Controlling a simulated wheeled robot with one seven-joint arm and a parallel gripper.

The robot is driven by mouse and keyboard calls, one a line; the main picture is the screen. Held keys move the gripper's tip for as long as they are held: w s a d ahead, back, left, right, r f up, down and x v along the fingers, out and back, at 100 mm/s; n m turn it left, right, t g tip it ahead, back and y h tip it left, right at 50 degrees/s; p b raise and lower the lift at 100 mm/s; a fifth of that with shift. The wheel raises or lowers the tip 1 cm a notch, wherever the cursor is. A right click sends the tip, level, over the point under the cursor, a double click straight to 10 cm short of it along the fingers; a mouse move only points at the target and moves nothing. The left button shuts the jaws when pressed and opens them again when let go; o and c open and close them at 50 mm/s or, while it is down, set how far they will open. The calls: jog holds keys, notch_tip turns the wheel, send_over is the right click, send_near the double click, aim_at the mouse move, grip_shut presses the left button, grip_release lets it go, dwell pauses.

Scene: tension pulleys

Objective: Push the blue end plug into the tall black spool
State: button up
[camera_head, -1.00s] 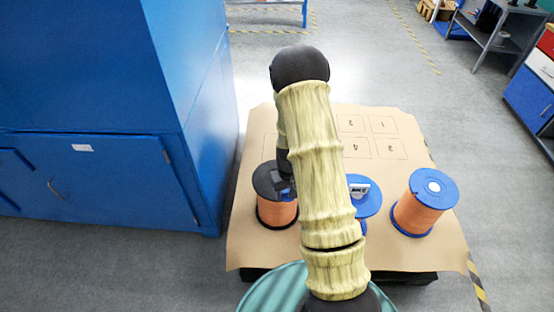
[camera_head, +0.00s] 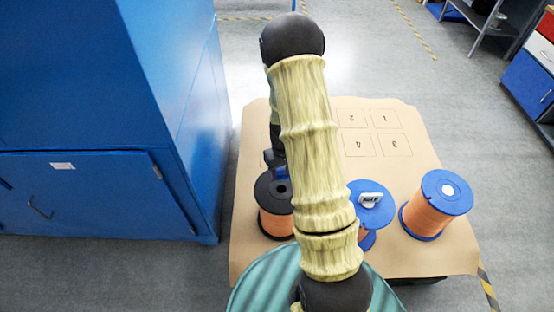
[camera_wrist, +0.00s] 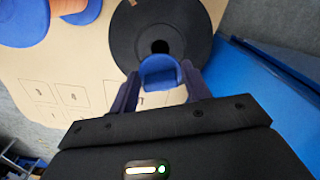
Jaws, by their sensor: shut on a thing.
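The tall black spool (camera_head: 266,204) stands upright on the brown board, with orange winding below its black top flange. Its centre hole is open in the head view and also shows in the wrist view, where the black flange (camera_wrist: 185,20) fills the upper middle. My gripper (camera_wrist: 160,78) is shut on the blue end plug (camera_wrist: 160,72), which sits between its two fingertips. In the head view my gripper is at the far side of the spool's top, partly hidden by my arm.
A blue spool (camera_head: 377,211) with a white piece on top stands to the right, partly behind my arm. Another blue-flanged spool (camera_head: 436,205) with orange winding stands farther right. The board (camera_head: 400,250) has numbered squares at the back. A blue cabinet (camera_head: 90,190) stands close on the left.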

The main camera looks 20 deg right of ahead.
jog(key=shift+w, duration=0.2)
jog(key=shift+f, duration=0.1)
notch_tip(320, 180, down, 7)
jog(key=b, duration=0.5)
jog(key=shift+b, duration=0.4)
jog(key=shift+s, duration=0.1)
dwell(0.7)
dwell(0.4)
jog(key=shift+d, duration=0.15)
